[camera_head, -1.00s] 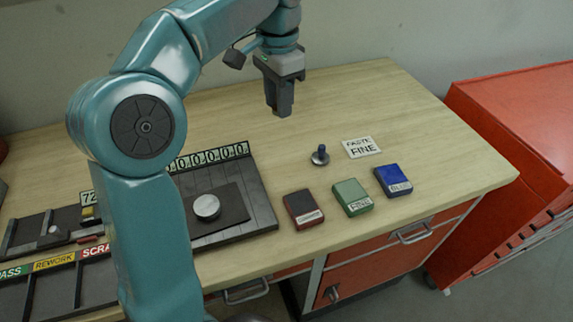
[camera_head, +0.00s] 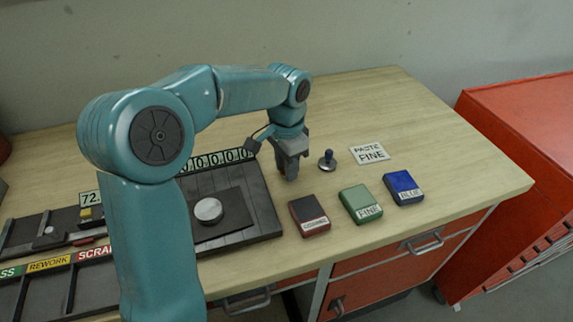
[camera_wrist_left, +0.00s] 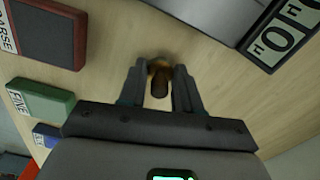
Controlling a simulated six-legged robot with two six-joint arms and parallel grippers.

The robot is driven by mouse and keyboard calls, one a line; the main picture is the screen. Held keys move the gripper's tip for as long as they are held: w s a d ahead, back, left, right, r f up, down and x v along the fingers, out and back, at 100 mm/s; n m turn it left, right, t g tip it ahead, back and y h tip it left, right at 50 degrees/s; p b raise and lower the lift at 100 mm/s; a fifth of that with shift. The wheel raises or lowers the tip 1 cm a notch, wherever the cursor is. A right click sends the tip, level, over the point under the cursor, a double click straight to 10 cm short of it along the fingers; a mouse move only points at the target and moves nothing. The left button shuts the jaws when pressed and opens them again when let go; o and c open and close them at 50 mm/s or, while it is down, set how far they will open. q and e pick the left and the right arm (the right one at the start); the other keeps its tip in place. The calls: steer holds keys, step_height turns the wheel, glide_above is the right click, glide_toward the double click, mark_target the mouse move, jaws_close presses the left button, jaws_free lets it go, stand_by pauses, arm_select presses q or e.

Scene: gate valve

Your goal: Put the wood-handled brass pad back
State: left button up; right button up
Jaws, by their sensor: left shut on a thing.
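My left gripper (camera_head: 290,174) is shut on the wood-handled brass pad. In the left wrist view the fingers (camera_wrist_left: 160,88) stand on both sides of its brown wooden handle (camera_wrist_left: 160,84), with a bit of brass beyond it. The pad is hidden behind the fingers in the head view. I cannot tell whether the brass pad touches the wood. My right gripper is not in view.
A "PASTE FINE" card (camera_head: 370,153) lies right of the blue-handled pad. Red (camera_head: 308,214), green (camera_head: 360,203) and blue (camera_head: 404,187) labelled blocks sit in front. The dark plate (camera_head: 262,208) bears a round metal disc (camera_head: 208,210). The worktop behind is clear.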

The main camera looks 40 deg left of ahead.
arm_select(q)
steer(key=shift+f, duration=0.15)
steer(key=o, duration=0.9)
steer(key=shift+o, duration=0.6)
steer(key=shift+r, duration=0.55)
step_height(320, 180, up, 11)
steer(key=p, duration=0.1)
steer(key=shift+r+p, duration=0.2)
steer(key=shift+p, duration=0.1)
steer(key=shift+d+f, duration=0.1)
